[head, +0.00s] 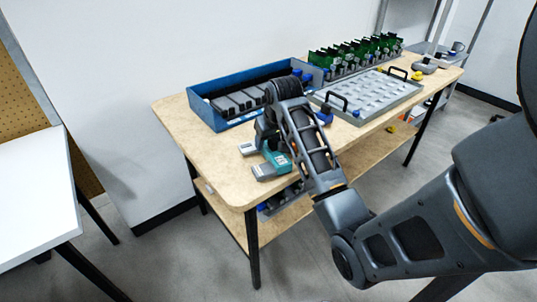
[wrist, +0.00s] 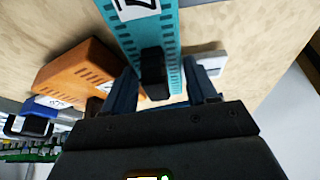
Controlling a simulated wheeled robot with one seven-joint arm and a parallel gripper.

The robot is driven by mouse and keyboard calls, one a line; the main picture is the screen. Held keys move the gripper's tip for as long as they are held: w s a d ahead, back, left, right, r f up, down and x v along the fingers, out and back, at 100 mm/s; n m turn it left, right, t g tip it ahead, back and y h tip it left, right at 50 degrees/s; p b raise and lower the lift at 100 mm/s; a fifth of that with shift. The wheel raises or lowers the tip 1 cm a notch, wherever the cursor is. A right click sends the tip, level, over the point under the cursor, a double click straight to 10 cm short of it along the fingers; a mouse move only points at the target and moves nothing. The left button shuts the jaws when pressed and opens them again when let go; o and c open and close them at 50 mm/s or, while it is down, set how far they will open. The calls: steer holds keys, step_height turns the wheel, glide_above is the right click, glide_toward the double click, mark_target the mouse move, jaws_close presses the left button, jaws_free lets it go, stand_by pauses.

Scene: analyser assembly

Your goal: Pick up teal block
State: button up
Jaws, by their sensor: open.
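The teal block (wrist: 150,25) stretches from the top edge to the middle of the wrist view, with a white label and a black part at its near end. My gripper (wrist: 160,75) is open, with one dark blue finger on each side of the block's near end. I cannot tell whether the fingers touch it. In the head view the teal block (head: 280,159) lies near the table's front left edge, partly hidden by my gripper (head: 266,141), which is right over it.
An orange block (wrist: 82,75) lies left of the fingers and a pale grey piece (wrist: 211,59) lies to the right. On the wooden table (head: 180,117) stand a blue bin (head: 211,116) with dark units, a grey tray (head: 365,95) and green boards (head: 360,50). The table's left end is bare.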

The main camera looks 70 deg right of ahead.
steer(key=c, duration=0.9)
steer(key=shift+r, duration=0.1)
steer(key=shift+r, duration=0.1)
step_height(320, 180, up, 4)
steer(key=shift+f, duration=0.15)
steer(key=shift+s+d+r, duration=0.9)
steer(key=shift+s+r, duration=0.3)
steer(key=shift+s, duration=0.55)
steer(key=shift+s+d+r, duration=0.9)
steer(key=shift+s+r, duration=0.25)
steer(key=shift+s, duration=0.55)
steer(key=shift+s+d+r, duration=0.9)
steer(key=shift+s+r, duration=0.3)
steer(key=shift+s, duration=0.55)
steer(key=shift+p, duration=0.45)
